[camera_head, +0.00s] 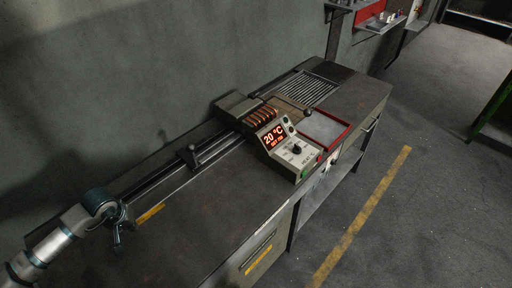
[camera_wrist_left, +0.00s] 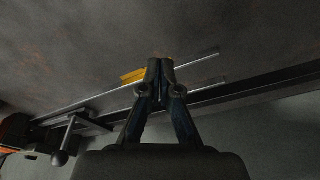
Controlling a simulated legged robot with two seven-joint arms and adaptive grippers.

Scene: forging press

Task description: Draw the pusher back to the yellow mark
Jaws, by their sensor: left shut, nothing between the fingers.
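The pusher (camera_head: 192,155) is a dark block with an upright knobbed handle on the rail track (camera_head: 165,180), between the yellow mark and the heater unit. In the left wrist view the pusher's knob (camera_wrist_left: 59,158) shows at the lower left. The yellow mark (camera_head: 151,214) is a short stripe beside the track, toward the left end of the bench; it also shows in the left wrist view (camera_wrist_left: 132,76). My left gripper (camera_head: 117,246) is shut and empty, near the yellow mark and well left of the pusher. In the left wrist view its fingertips (camera_wrist_left: 161,68) are together beside the mark.
The heater with glowing coils (camera_head: 260,117) and a control box (camera_head: 287,146) reading 20 °C stand at the track's far end. A red-edged tray (camera_head: 324,129) and a grate (camera_head: 302,88) lie beyond. The wall runs behind the bench; its front left surface (camera_head: 185,240) is clear.

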